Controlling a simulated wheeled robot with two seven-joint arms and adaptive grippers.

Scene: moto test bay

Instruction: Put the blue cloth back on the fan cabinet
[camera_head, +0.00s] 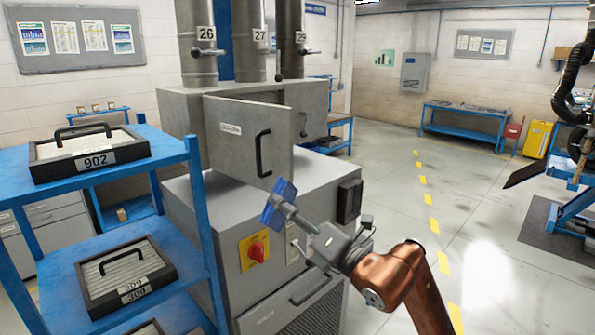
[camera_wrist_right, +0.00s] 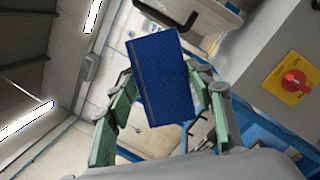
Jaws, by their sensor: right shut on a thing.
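The blue cloth (camera_head: 279,203) is a small folded piece held in the air in front of the fan cabinet. My right gripper (camera_head: 285,208) is shut on it. In the right wrist view the cloth (camera_wrist_right: 162,80) stands between the two green-padded fingers (camera_wrist_right: 165,115). The fan cabinet (camera_head: 315,185) is a grey metal box with a flat top, a red knob on a yellow plate (camera_head: 254,250) and a grey door with a black handle (camera_head: 250,140) standing open above its top. The cloth appears apart from the cabinet top. My left gripper is not in view.
A blue shelf rack (camera_head: 196,215) stands close on the left, carrying filter trays marked 902 (camera_head: 92,152) and 309 (camera_head: 125,275). Ducts 26 (camera_head: 200,50), 27 and 29 rise behind the cabinet. The floor to the right (camera_head: 395,200) is clear.

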